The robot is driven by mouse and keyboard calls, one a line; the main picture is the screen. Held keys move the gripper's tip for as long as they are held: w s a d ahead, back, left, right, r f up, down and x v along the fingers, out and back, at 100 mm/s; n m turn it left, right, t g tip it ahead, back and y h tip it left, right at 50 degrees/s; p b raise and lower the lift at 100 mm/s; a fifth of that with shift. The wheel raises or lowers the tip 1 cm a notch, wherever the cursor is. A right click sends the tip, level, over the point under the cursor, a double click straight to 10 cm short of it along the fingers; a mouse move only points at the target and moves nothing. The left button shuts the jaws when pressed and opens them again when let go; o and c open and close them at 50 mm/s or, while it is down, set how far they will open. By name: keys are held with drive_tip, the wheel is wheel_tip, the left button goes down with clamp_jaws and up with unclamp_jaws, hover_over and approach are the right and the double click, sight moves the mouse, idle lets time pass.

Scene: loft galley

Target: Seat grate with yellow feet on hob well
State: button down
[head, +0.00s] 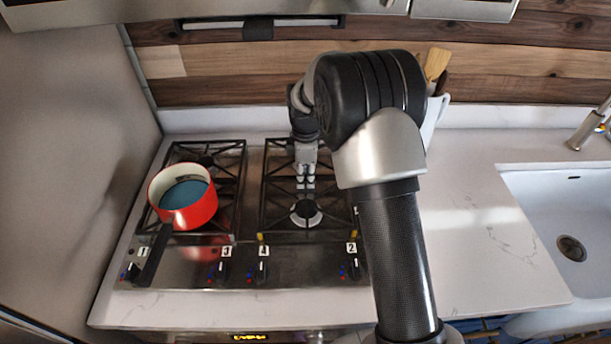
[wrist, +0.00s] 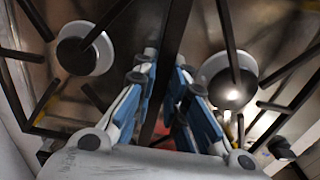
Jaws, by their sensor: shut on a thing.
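The dark grate (head: 264,190) with yellow feet (head: 262,237) is over the right-hand well of the steel hob (head: 305,262). Two yellow feet show at its front corners; the rear feet are hidden. My gripper (head: 305,186) points down and is shut on the grate's middle bar. In the wrist view my gripper (wrist: 160,82) has its blue-and-grey fingers on either side of the dark bar (wrist: 178,40). A burner (head: 306,213) shows under the grate. I cannot tell whether the feet touch the hob or hang slightly above it.
A red pot (head: 190,212) with blue inside stands on the left grate (head: 232,165), its dark handle pointing forward. Control knobs (head: 262,270) line the hob front. Clear counter (head: 480,230) lies right, before the sink (head: 575,215). A utensil holder (head: 432,115) stands behind my arm.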

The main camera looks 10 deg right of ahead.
idle(0.4)
drive_tip(key=c, duration=1.5)
unclamp_jaws()
drive_tip(key=shift+c, duration=0.2)
drive_tip(key=shift+f, duration=0.1)
drive_tip(key=shift+r+p, duration=2.75)
drive_tip(key=shift+r, duration=0.85)
drive_tip(key=shift+f, duration=0.1)
